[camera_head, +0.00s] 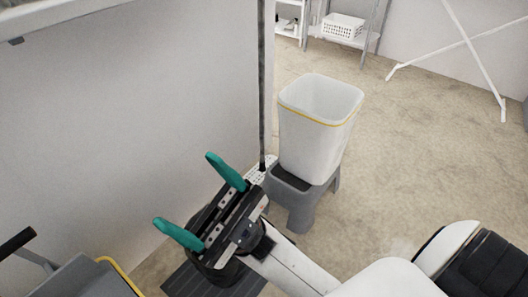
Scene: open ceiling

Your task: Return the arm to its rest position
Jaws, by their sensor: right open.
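My right gripper (203,203) has teal fingers spread wide apart with nothing between them. Its white arm comes in from the bottom right. The gripper is held in the lower middle of the view, left of and nearer than a white bin (318,130). My left gripper is not in view.
The white bin with a yellow rim line stands upright on a grey stool (302,205). A pale wall panel (130,110) fills the left. A grey container with a yellow edge (85,278) is at bottom left. A shelf with a white basket (343,25) is behind.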

